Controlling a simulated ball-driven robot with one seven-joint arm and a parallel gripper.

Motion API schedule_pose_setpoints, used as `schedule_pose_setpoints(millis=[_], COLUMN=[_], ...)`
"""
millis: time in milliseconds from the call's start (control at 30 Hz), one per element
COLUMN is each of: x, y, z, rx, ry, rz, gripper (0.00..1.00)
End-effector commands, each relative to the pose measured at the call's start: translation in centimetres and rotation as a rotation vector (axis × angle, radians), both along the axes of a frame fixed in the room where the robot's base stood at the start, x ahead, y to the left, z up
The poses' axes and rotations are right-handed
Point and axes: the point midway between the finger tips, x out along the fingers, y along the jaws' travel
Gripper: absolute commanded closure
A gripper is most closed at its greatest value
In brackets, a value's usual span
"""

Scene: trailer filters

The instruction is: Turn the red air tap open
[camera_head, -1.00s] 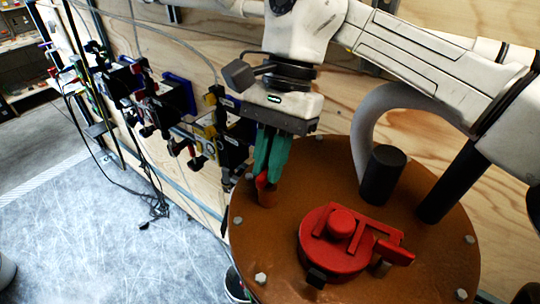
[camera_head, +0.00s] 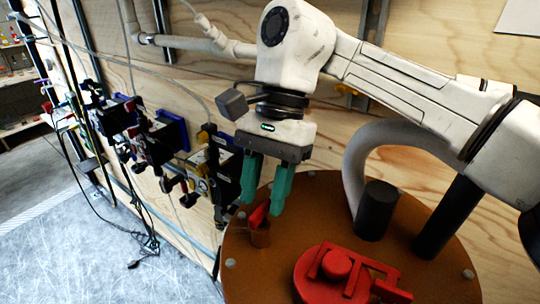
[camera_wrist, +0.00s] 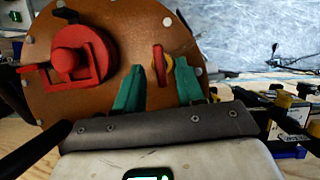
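The red air tap (camera_head: 257,219) is a small red lever on a short brown stub. It stands near the far left edge of a round brown plate (camera_head: 300,217). My gripper (camera_head: 262,211) has two green fingers, spread apart and pointing down. In the head view the tips flank the red lever, one on each side. In the wrist view the lever (camera_wrist: 158,59) shows in the gap between the fingers (camera_wrist: 159,66), with a yellowish part beside it. I see space on both sides of it and cannot tell whether either finger touches it.
A larger red round cap (camera_head: 338,268) with a bar sits on the plate's near side. A black cylinder (camera_head: 377,208) and a thick grey hose (camera_head: 375,147) stand to the right. Coloured valves and cables (camera_head: 160,140) line the wooden wall at left.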

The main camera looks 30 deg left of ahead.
Motion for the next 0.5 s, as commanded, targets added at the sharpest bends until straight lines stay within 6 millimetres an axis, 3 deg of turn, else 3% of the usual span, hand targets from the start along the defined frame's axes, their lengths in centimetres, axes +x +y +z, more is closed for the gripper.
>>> schedule_pose_setpoints(millis=[200, 500], x=[1.6, 3.2], y=[0.1, -0.1], z=[3.9, 8.0], rx=[0.004, -0.001], ry=[-0.003, -0.002], rz=[-0.003, -0.002], gripper=[0.62, 0.62])
